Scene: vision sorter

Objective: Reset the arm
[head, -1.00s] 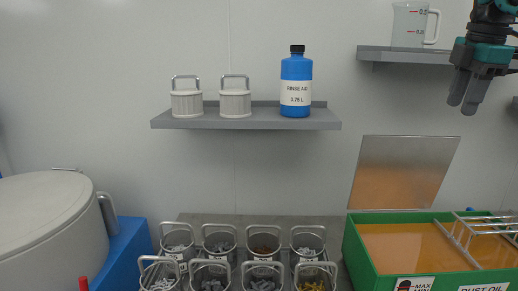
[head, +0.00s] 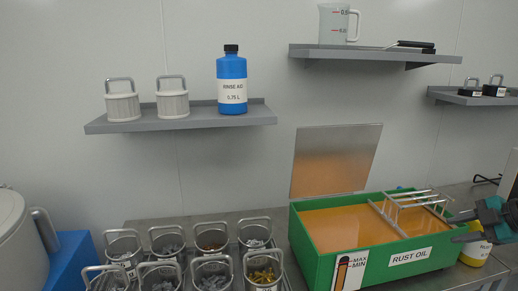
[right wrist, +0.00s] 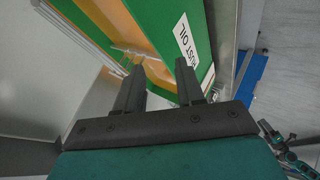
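My right gripper (head: 458,228) is at the right edge of the head view, low beside the right end of the green rust oil tank (head: 330,268). Its dark fingers point left. In the right wrist view the two fingers (right wrist: 160,68) stand apart with nothing between them. The tank (right wrist: 202,40) lies beyond the fingertips there. A small teal and dark arm part (right wrist: 287,152) shows at the lower right of the wrist view. I cannot make out the state of a gripper on it, and no left arm shows in the head view.
A wire rack (head: 415,205) sits over the tank's right end. A yellow container (head: 476,252) is partly hidden by my right gripper. Several metal baskets (head: 213,270) of parts stand left of the tank. Wall shelves (head: 180,122) hold lidded canisters and a blue bottle (head: 232,82).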

